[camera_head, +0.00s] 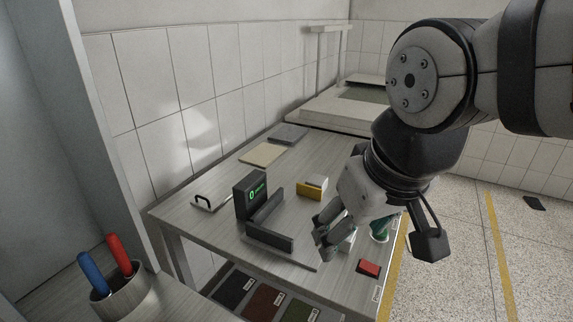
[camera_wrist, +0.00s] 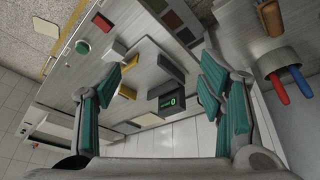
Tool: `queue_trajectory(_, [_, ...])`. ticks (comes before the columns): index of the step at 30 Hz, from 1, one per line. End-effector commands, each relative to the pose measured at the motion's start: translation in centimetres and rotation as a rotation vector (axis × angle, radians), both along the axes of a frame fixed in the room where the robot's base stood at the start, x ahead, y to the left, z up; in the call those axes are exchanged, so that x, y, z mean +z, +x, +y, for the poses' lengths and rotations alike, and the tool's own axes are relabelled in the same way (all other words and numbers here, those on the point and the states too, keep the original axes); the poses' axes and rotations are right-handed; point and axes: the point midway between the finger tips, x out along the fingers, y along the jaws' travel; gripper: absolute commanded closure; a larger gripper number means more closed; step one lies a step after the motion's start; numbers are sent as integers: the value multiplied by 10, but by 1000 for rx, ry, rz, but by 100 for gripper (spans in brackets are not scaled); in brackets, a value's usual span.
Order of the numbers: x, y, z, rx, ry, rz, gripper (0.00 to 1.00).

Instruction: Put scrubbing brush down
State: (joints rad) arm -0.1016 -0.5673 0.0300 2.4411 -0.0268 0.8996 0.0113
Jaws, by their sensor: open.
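My gripper (camera_head: 322,238) is over the front right part of the steel table (camera_head: 225,222). In the wrist view, its teal-padded fingers (camera_wrist: 165,70) are wide apart with nothing between them. A small tan-topped block (camera_wrist: 114,49) lies on the table near the left finger in that view; it may be the scrubbing brush, but its bristles cannot be made out. In the head view, a pale part of it (camera_head: 347,243) shows beside the gripper, which hides most of it. I cannot tell whether a finger touches it.
A black scale (camera_head: 250,196) with a green display stands behind a grey angled plate (camera_head: 268,226). Also on the table are a yellow block (camera_head: 312,189), a black-handled item (camera_head: 207,202) and a red button (camera_head: 369,268). A metal cup (camera_head: 121,296) holds red and blue handles.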

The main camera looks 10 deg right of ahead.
Motion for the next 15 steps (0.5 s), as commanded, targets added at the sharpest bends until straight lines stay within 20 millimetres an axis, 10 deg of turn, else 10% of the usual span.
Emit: queue_trajectory(15, [2,-39,-31,-124,33,-68,37])
